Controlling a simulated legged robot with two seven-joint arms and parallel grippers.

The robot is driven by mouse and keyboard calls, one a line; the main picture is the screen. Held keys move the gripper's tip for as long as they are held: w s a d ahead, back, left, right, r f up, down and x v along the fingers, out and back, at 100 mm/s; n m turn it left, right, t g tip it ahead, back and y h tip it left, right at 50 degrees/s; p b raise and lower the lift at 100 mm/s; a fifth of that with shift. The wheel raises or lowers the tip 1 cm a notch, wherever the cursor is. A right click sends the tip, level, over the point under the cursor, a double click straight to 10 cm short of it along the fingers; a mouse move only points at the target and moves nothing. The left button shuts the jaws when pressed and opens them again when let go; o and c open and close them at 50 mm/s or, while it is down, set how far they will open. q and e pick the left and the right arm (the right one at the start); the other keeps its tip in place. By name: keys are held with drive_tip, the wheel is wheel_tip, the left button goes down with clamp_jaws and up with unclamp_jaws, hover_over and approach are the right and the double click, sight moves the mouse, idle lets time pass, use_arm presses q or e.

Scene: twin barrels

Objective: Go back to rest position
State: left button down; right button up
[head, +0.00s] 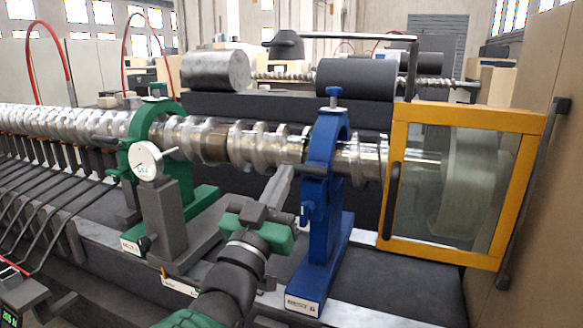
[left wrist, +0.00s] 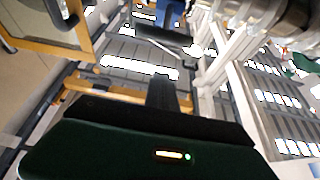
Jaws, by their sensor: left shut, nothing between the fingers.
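My left gripper (head: 284,175) is in the middle of the head view, on an arm coming up from the bottom edge. Its fingers are shut and hold nothing. They point up toward the underside of the shiny crankshaft (head: 265,147), just left of the blue ring stand (head: 325,190). I cannot tell whether the fingertips touch the shaft or the stand. In the left wrist view the gripper's dark finger (left wrist: 165,95) sticks up above its dark green body. My right gripper is in neither view.
A green ring stand (head: 172,190) and a white dial gauge (head: 147,160) stand to the left. A yellow-framed glass door (head: 455,118) is at the right. Black hoses (head: 60,205) run along the left. Dark rollers lie behind the shaft.

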use_arm(q)
drive_tip(key=s+a+f+n+g+y, duration=0.1)
drive_tip(key=a+f+g+y, duration=0.3)
drive_tip(key=f, duration=1.1)
drive_tip(key=s+a+f+n+g+y, duration=0.15)
drive_tip(key=a+f+g, duration=0.3)
drive_tip(key=f, duration=1.05)
drive_tip(key=s+a+f+n+g+y, duration=0.1)
drive_tip(key=s+a+f+g, duration=0.3)
drive_tip(key=s+f, duration=0.5)
drive_tip(key=s+a+f+g+y, duration=0.1)
drive_tip(key=s+a+f+g, duration=0.1)
drive_tip(key=s+f+g, duration=0.6)
wheel_tip(320, 180, up, 15)
drive_tip(key=s+t+p, duration=0.1)
drive_tip(key=s+p, duration=0.1)
drive_tip(key=p, duration=1.5)
drive_tip(key=shift+s+f, duration=0.15)
drive_tip(key=shift+s, duration=0.2)
drive_tip(key=shift+d, duration=0.1)
